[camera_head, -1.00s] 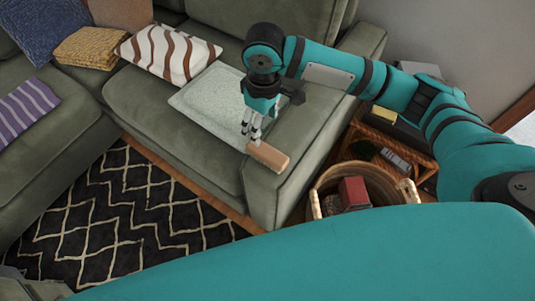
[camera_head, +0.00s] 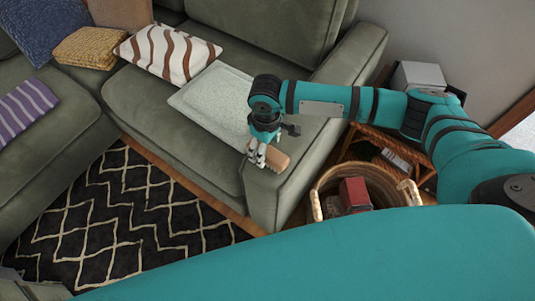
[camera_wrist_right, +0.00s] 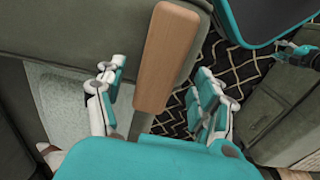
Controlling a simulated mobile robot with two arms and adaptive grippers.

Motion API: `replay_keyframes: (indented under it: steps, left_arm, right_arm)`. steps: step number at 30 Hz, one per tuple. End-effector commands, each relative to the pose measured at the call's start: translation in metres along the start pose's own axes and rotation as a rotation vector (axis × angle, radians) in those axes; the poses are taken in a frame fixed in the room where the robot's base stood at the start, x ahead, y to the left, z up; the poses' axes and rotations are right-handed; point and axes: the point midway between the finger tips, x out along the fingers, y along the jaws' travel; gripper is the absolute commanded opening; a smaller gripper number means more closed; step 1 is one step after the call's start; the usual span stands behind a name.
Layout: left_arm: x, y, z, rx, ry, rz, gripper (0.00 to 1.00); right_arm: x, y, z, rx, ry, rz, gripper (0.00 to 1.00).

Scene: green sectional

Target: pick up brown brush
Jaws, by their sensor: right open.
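The brown brush (camera_head: 278,161) lies on the front end of the green sofa's right armrest, partly covered by my gripper in the head view. Whether the fingertips reach down past the brush, I cannot tell.
A patterned rug (camera_head: 120,215) covers the floor.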

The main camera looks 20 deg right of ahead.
Motion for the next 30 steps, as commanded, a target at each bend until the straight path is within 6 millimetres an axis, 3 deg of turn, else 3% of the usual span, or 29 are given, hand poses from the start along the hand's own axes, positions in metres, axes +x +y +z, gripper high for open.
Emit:
replay_keyframes:
  steps: [7,16,30]
  left_arm:
    - [0.003,0.000,0.000,0.000,0.001,0.000,0.40]
    - [0.003,0.000,0.000,0.000,0.001,0.000,0.40]
    - [0.003,0.000,0.000,0.001,0.000,0.000,0.40]
  right_arm:
    - [0.036,0.001,0.003,0.001,-0.002,0.000,0.70]
    - [0.040,0.001,0.004,0.000,-0.002,0.001,0.70]
    - [0.039,0.001,0.003,0.000,-0.001,0.001,0.09]
